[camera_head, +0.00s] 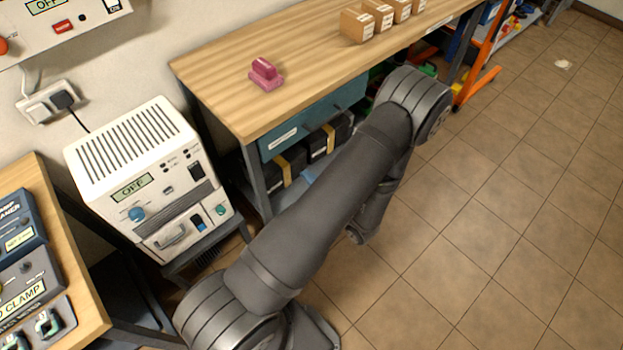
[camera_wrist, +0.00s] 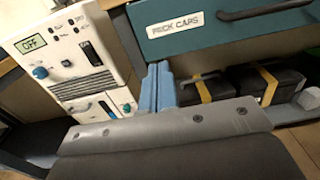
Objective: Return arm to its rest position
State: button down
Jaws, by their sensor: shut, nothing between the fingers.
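My arm (camera_head: 320,215) reaches across the head view from the lower left toward the right end of the bench, bent at its far joint. My gripper (camera_wrist: 158,72) shows in the wrist view as two light-blue fingers pressed together, shut and empty. It is in front of the region between the white power unit and the teal drawer. In the head view the gripper is mostly hidden behind my arm; a light-blue bit shows by the lower shelf.
A wooden bench (camera_head: 215,75) holds a pink block (camera_head: 265,73) and several small cardboard boxes (camera_head: 357,26). Under it are a teal drawer (camera_head: 315,115) and black cases with yellow straps (camera_head: 287,171). A white unit reading OFF (camera_head: 140,150) stands left.

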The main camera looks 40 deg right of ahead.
aim_at(275, 145)
jog(key=shift+s, duration=0.4)
jog(key=w, duration=1.3)
jog(key=shift+w, duration=0.25)
jog(key=s, duration=1.3)
jog(key=shift+s, duration=0.25)
jog(key=shift+w, duration=6.75)
